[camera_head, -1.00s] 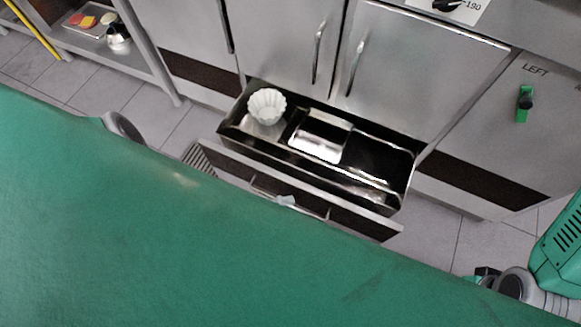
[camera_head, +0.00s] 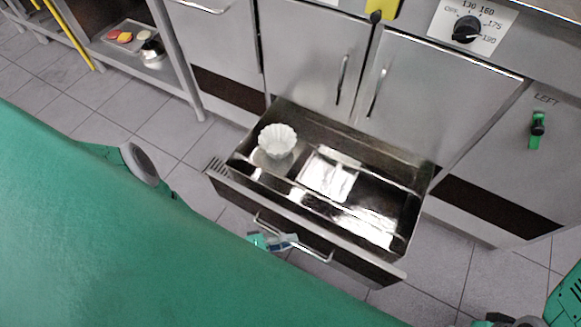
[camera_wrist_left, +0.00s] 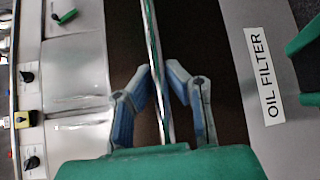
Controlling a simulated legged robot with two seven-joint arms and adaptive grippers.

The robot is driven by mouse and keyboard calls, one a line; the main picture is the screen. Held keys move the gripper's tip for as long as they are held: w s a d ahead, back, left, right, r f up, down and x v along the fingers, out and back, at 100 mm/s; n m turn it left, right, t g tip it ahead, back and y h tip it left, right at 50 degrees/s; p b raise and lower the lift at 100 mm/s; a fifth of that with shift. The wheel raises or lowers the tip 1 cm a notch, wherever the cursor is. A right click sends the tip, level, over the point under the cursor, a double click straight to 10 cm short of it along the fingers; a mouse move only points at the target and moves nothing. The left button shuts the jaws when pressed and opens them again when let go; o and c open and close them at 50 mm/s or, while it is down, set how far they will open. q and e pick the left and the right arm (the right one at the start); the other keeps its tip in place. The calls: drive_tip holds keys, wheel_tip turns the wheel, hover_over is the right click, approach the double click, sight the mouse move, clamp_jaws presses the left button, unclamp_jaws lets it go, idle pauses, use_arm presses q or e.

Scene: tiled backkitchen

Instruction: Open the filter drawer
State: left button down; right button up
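The filter drawer (camera_head: 390,268) is pulled out below the steel cabinet doors, and its metal interior shows. Its bar handle (camera_head: 318,254) runs along the dark front; the handle also shows as an upright bar in the left wrist view (camera_wrist_left: 153,30). My left gripper (camera_head: 275,241) is at the handle, partly hidden by my green body. In the left wrist view its two blue-grey fingers (camera_wrist_left: 158,68) stand apart, one on each side of the handle. A label reading "OIL FILTER" (camera_wrist_left: 264,75) is on the panel there.
A white fluted cup (camera_head: 277,140) sits in the drawer's left part. Cabinet doors (camera_head: 428,95) and a dial (camera_head: 467,30) are above. A green-handled valve (camera_head: 537,130) is at right. A shelf with a tray (camera_head: 125,37) stands at left. Tiled floor is clear.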

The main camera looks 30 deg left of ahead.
use_arm(q)
drive_tip(key=c, duration=1.6)
unclamp_jaws()
drive_tip(key=shift+s+a+f, duration=0.1)
drive_tip(key=shift+f, duration=0.15)
drive_tip(key=shift+r, duration=0.15)
drive_tip(key=shift+r, duration=0.6)
drive_tip(key=o, duration=0.7)
drive_tip(key=r, duration=0.8)
drive_tip(key=shift+w, duration=0.4)
drive_tip(key=shift+s+r, duration=0.1)
drive_tip(key=shift+r, duration=0.2)
drive_tip(key=c, duration=0.7)
drive_tip(key=shift+s+r, duration=0.1)
drive_tip(key=shift+s, duration=0.1)
